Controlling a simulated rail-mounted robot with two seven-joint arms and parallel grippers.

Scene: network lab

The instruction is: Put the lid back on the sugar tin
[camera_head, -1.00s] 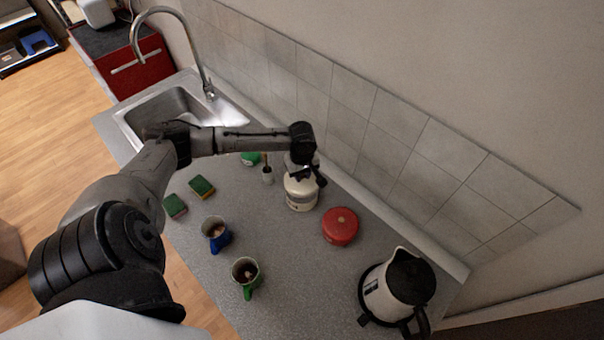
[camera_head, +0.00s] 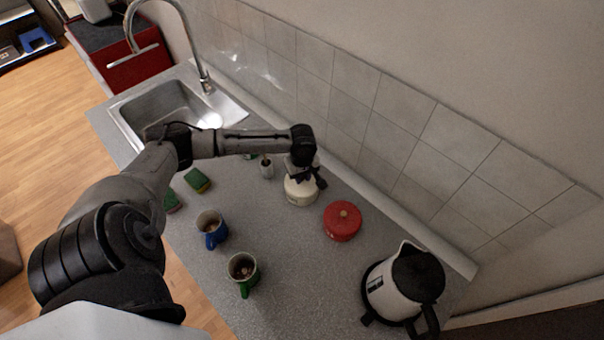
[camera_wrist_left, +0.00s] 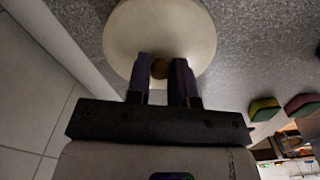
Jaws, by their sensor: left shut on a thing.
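A cream tin (camera_head: 297,193) stands upright on the counter near the wall. My left gripper (camera_head: 307,178) is right above it and hides part of its top. In the left wrist view a round cream lid (camera_wrist_left: 160,25) with a brown knob (camera_wrist_left: 160,68) fills the top middle. My left gripper is shut on that knob there, one finger on each side. I cannot tell whether the lid sits flush on the tin. A red tin (camera_head: 341,224) with its lid and knob on stands to the right. My right gripper is not in view.
A kettle (camera_head: 389,290) stands at the front right. A blue mug (camera_head: 211,229) and a green mug (camera_head: 242,272) stand in front. Sponges (camera_head: 197,180) lie to the left, near the sink (camera_head: 165,105). The counter between mugs and red tin is clear.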

